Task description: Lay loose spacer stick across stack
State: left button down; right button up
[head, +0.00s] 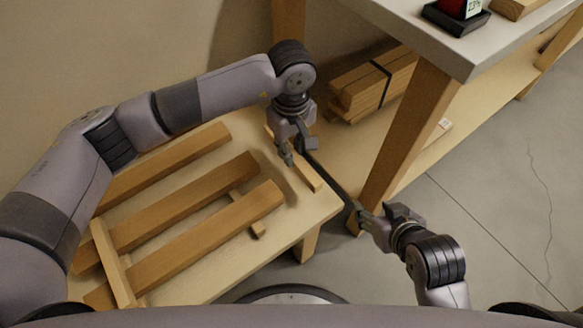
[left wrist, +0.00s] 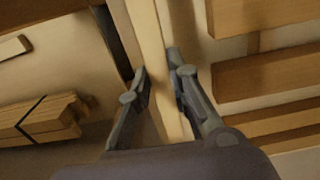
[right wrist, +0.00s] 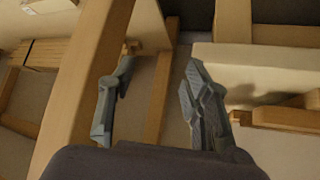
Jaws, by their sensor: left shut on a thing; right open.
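Three long boards lie side by side on a low bench (head: 205,288): back (head: 165,165), middle (head: 180,203) and front (head: 200,240). One stick (head: 112,262) lies across them near their left ends. Another stick (head: 257,229) shows from beneath the boards at the right. My left gripper (head: 287,158) is shut on the loose spacer stick (head: 308,175), right of the boards; whether it touches the bench is unclear. In the left wrist view the stick (left wrist: 150,45) runs between the fingers (left wrist: 160,92). My right gripper (head: 368,212) is open and empty, off the bench's right end.
A taller workbench (head: 405,30) stands at the right, its leg (head: 405,115) close to my right gripper. A strapped bundle of wood (head: 370,85) lies on its lower shelf (head: 345,145). A dark-based red item (head: 458,15) stands on top. Floor is clear at the right.

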pick_arm(q)
jog(key=shift+r+p, duration=0.35)
jog(key=shift+r, duration=0.55)
jog(key=shift+r+p, duration=0.4)
jog(key=shift+r, duration=0.5)
pick_arm(e)
jog(key=s+d+f+g, duration=0.1)
jog(key=s+g, duration=0.1)
jog(key=s, duration=0.2)
jog(key=s+d+f+g+h, duration=0.1)
jog(key=s+f+g, duration=0.1)
jog(key=s, duration=0.2)
jog(key=shift+s+d, duration=0.2)
jog(key=shift+d, duration=0.1)
